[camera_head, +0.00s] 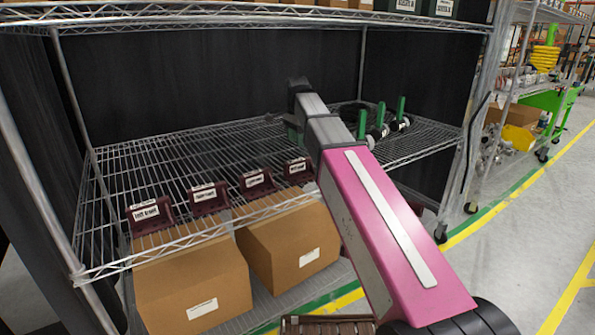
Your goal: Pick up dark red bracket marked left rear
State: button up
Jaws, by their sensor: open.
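Several dark red brackets stand in a row along the front edge of the wire shelf (150,160), each with a white label. The nearest bracket (150,215) has the largest label, which seems to read "left front". The second bracket (208,198), the third bracket (257,183) and the farthest bracket (298,170) have labels too small to read surely, so I cannot tell which is marked left rear. My gripper (275,119) shows only in part behind my arm, above the shelf and beyond the brackets. It is open, touches no bracket, and holds nothing that I can see.
Two cardboard boxes (195,285) (290,245) stand below the shelf. Green-handled items and a dark coil (355,112) lie at the shelf's right end, close to my arm. A metal post (362,65) stands behind. The shelf's middle and back left are bare.

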aim_at(299, 160)
notch_tip(299, 160, down, 4)
jog(key=shift+f, duration=0.1)
jog(key=shift+s+d+f, duration=0.1)
jog(key=shift+d+f, duration=0.1)
jog(key=shift+f, duration=1.05)
jog(key=shift+s+d+f, duration=0.1)
jog(key=shift+d+f, duration=0.05)
jog(key=shift+f, duration=1.1)
jog(key=shift+c, duration=0.3)
grip_shut()
